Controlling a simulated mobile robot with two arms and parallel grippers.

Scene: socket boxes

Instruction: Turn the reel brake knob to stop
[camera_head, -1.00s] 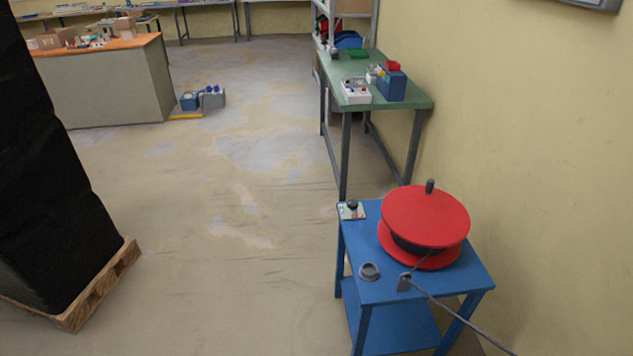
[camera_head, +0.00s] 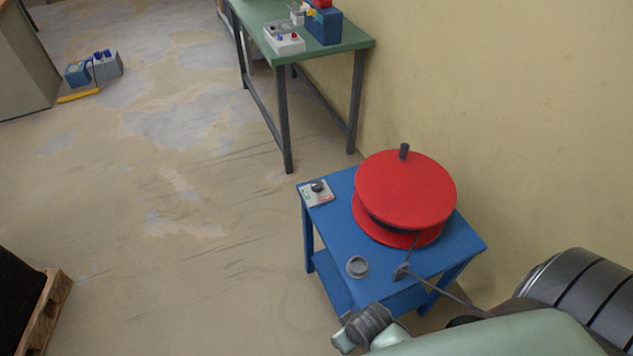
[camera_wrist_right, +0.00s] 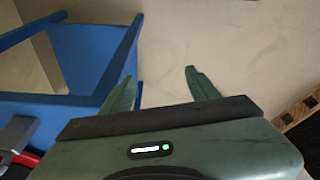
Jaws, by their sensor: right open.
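The reel brake knob (camera_head: 318,186) is a small black knob on a pale plate at the left corner of the blue table (camera_head: 340,225). My right gripper (camera_wrist_right: 160,85) is open and empty in the right wrist view, above the floor beside the blue table frame (camera_wrist_right: 60,105). In the head view my right arm comes in from the lower right, in front of the table. The knob is not visible in the wrist view. My left gripper is not in view.
A grey ring (camera_head: 357,267) and a cable guide (camera_head: 401,271) sit near the table's front edge. A green table (camera_head: 345,38) with boxes stands behind. A wooden pallet (camera_head: 48,310) is at lower left. The floor (camera_head: 190,230) between is clear.

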